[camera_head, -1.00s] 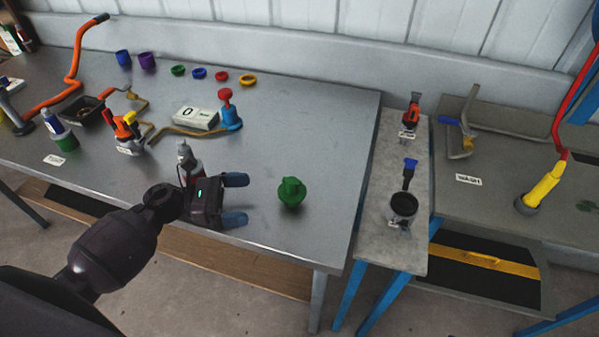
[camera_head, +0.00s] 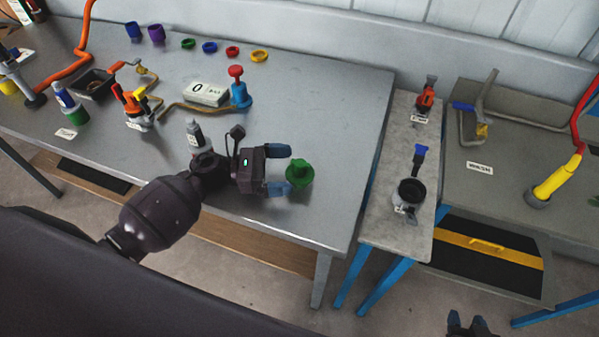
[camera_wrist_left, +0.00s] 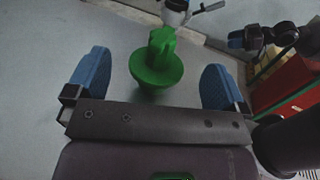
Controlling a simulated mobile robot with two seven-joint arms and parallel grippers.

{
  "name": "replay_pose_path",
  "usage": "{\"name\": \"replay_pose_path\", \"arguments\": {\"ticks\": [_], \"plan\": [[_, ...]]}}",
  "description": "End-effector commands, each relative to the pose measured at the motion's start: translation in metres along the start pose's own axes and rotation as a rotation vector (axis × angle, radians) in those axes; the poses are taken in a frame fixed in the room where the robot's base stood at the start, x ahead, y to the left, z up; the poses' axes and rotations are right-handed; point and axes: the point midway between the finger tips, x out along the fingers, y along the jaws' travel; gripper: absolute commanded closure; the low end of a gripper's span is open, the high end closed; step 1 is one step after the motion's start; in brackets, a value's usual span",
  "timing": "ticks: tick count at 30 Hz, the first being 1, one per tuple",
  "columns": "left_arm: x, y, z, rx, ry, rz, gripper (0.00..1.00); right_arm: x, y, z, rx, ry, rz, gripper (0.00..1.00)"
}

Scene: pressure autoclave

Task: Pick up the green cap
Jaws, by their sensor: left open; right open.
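The green cap (camera_head: 299,173) stands on the grey metal table near its right end, with a wide round base and a narrower knob on top. My left gripper (camera_head: 282,169) is open just left of the cap, its blue fingers pointing at it. In the left wrist view the green cap (camera_wrist_left: 157,62) sits between and slightly beyond the two open fingers (camera_wrist_left: 155,85), apart from both. My right gripper (camera_head: 468,324) shows only in part at the bottom edge, away from the cap.
A small bottle (camera_head: 194,132) stands close behind my left arm. A white display box (camera_head: 206,94) and a blue device with a red knob (camera_head: 238,92) are farther back. Several coloured rings lie at the rear. The table's front and right edges are near the cap.

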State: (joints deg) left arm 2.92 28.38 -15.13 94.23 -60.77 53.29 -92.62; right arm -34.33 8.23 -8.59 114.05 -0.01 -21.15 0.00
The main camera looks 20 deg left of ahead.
Motion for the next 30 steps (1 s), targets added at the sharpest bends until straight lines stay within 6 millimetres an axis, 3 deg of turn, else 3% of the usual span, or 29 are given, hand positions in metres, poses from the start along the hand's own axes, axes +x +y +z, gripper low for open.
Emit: {"name": "replay_pose_path", "arguments": {"ticks": [7,16,26,30], "plan": [[0.034,0.0,0.004,0.0,-0.002,0.0,0.01,-0.004,0.001,-0.02,-0.001,0.024,0.0,0.57],[0.04,0.0,0.001,-0.001,0.0,0.0,0.02,-0.005,0.001,-0.015,0.0,0.014,0.001,0.57],[0.039,0.0,0.001,0.0,0.0,0.0,0.53,-0.009,0.002,-0.004,0.002,-0.007,0.003,0.57],[0.039,0.0,0.002,0.0,0.0,0.0,0.56,-0.008,0.002,-0.005,0.002,-0.005,0.002,0.57]]}}
